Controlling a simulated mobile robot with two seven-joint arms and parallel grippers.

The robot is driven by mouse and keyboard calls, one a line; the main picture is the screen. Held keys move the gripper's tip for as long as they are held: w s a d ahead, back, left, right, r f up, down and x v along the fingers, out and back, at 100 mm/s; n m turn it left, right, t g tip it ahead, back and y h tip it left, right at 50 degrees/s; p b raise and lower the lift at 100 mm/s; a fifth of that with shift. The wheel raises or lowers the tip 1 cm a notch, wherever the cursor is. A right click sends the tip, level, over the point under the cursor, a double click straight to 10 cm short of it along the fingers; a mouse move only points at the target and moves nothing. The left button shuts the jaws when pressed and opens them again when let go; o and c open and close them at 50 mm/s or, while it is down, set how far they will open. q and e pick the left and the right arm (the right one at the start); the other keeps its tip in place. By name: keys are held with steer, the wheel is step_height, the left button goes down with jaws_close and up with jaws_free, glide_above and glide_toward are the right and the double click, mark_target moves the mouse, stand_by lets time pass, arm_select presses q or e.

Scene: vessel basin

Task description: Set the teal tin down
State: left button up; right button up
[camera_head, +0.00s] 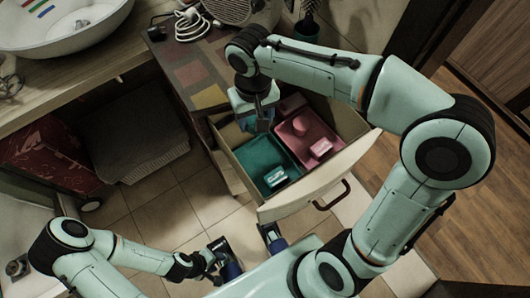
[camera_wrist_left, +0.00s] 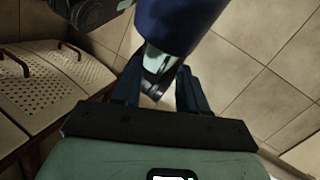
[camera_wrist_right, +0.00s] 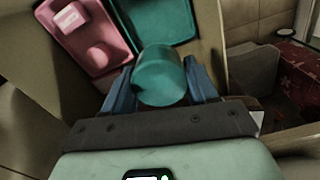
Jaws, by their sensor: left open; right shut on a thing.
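The teal tin (camera_wrist_right: 160,76) is a rounded, cylinder-like piece between the fingers of my right gripper (camera_wrist_right: 160,88) in the right wrist view. My right gripper is shut on it above the open drawer (camera_head: 335,172). In the head view the right gripper (camera_head: 258,112) is over the drawer's back left part, and I cannot make out the tin clearly there. A teal tray (camera_head: 252,158) and a pink tray (camera_head: 318,124) lie side by side in the drawer. My left gripper (camera_head: 220,256) is open and empty, low and away from the drawer; it also shows in the left wrist view (camera_wrist_left: 160,84).
The teal tray holds a white-labelled block (camera_head: 275,177). The pink tray holds a round pink piece (camera_head: 299,126) and a labelled block (camera_head: 321,147). A counter with a white basin (camera_head: 60,25) is at the upper left. Tiled floor (camera_head: 180,195) is clear beside the drawer.

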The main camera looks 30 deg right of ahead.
mark_target(258, 155)
arm_select(q)
steer(key=f+b, duration=0.1)
steer(key=w+f+b, duration=0.1)
steer(key=f+b, duration=0.1)
steer(key=shift+w+t, duration=0.15)
steer(key=shift+t, duration=0.15)
arm_select(e)
step_height(258, 155, down, 18)
steer(key=shift+f, duration=0.1)
arm_select(q)
steer(key=shift+b, duration=0.3)
arm_select(e)
steer(key=shift+f, duration=0.1)
steer(key=o, duration=1.1)
steer(key=shift+c, duration=0.2)
arm_select(q)
steer(key=r+p, duration=0.1)
steer(key=s+r+p, duration=0.1)
steer(key=shift+p, duration=0.3)
arm_select(e)
step_height(258, 155, up, 12)
